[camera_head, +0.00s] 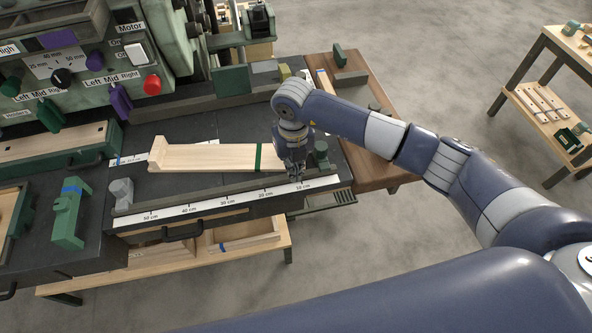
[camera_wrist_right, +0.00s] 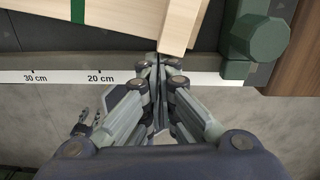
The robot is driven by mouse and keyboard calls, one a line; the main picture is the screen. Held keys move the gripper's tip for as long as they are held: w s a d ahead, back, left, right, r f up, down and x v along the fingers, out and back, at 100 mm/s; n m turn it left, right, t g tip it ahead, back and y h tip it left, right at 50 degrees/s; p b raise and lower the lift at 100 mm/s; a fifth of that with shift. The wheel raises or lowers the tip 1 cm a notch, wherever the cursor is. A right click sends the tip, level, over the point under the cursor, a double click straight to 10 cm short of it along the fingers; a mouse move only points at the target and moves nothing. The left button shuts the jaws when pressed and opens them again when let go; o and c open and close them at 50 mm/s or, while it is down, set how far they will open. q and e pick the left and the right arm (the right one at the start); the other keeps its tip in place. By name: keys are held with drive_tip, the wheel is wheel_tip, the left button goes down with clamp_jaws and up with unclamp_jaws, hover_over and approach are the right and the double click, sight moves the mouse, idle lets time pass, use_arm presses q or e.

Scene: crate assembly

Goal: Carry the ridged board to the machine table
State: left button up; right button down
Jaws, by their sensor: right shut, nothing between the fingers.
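A pale wooden board (camera_head: 205,158) lies flat on the dark machine table (camera_head: 155,118). It has a raised block at its left end and a green band around it near its right end. In the right wrist view, its near end (camera_wrist_right: 130,20) and a narrower wooden piece (camera_wrist_right: 182,25) lie just ahead of the fingers. My right gripper (camera_head: 295,176) is shut and empty, pointing down at the table's front ruler by the board's right end. In the right wrist view its fingertips (camera_wrist_right: 159,62) are close to the wood; I cannot tell whether they touch. My left gripper is not in view.
A white ruler strip (camera_head: 212,203) runs along the table's front edge. A green stop (camera_head: 321,155) stands right of my right gripper. A green clamp (camera_head: 68,213) stands at the left. A low wooden shelf (camera_head: 150,277) is below, and a rack (camera_head: 545,85) stands right.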

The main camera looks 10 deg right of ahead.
drive_tip(key=shift+w, duration=0.1)
drive_tip(key=w+b, duration=0.1)
drive_tip(key=b, duration=0.1)
drive_tip(key=w+b, duration=0.2)
drive_tip(key=shift+w+a+f, duration=0.15)
drive_tip(key=shift+f, duration=0.05)
drive_tip(key=shift+w+r, duration=0.1)
drive_tip(key=shift+w, duration=0.3)
drive_tip(key=shift+r, duration=0.1)
